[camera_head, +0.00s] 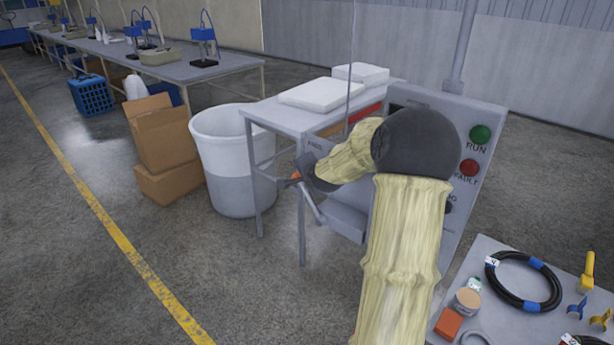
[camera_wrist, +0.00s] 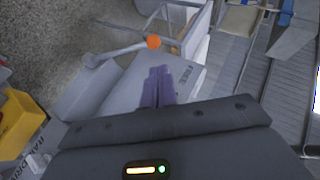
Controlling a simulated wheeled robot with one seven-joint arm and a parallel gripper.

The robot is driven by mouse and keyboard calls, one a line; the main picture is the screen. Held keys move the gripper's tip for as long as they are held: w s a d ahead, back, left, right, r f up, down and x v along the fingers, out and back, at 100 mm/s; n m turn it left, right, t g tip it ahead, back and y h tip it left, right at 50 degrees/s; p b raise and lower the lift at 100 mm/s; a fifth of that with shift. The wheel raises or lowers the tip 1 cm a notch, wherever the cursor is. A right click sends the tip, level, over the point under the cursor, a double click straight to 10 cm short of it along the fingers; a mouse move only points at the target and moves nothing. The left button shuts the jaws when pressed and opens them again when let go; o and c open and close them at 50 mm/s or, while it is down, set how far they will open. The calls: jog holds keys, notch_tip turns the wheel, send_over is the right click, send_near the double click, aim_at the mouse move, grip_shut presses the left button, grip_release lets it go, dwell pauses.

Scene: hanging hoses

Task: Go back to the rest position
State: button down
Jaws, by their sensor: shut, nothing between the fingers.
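My gripper (camera_wrist: 158,72) is shut and empty in the wrist view, its two dark fingers side by side. It is over a grey machine surface (camera_wrist: 118,90). A lever with an orange knob (camera_wrist: 153,42) lies just beyond the fingertips in that picture, with a gap between them. In the head view my arm reaches up and bends left, and the dark wrist end is beside the orange knob (camera_head: 296,176). The fingers are hard to make out there. The grey cabinet (camera_head: 465,215) with a green and a red button stands behind my arm, which partly covers it.
A table (camera_head: 575,262) at the lower right holds a coiled black hose (camera_head: 523,305) and small parts. A grey bench (camera_head: 285,118), a white bin (camera_head: 240,190) and cardboard boxes (camera_head: 165,140) stand left of my arm. The floor at the lower left is clear.

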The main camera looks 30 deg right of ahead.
jog(key=s+a+f+n+g+y, duration=0.1)
jog(key=s+a+f+n+g, duration=0.1)
jog(key=s+a+n, duration=0.35)
jog(key=s+a+f+n+g+y, duration=0.1)
jog(key=s+a+f+n+g, duration=0.1)
jog(key=a, duration=0.7)
jog(key=s+a+f+n+g, duration=0.1)
jog(key=s+a+n, duration=0.2)
jog(key=s, duration=0.3)
jog(key=s+a+f+n+g, duration=0.1)
jog(key=s+a+n+g, duration=0.1)
jog(key=s, duration=0.5)
jog(key=s+a+f+n+g+y, duration=0.1)
jog(key=s+a+n, duration=0.3)
jog(key=s, duration=0.3)
jog(key=shift+a+f+n+g, duration=0.3)
jog(key=shift+a+n, duration=0.05)
jog(key=shift+a, duration=0.5)
jog(key=shift+w, duration=0.15)
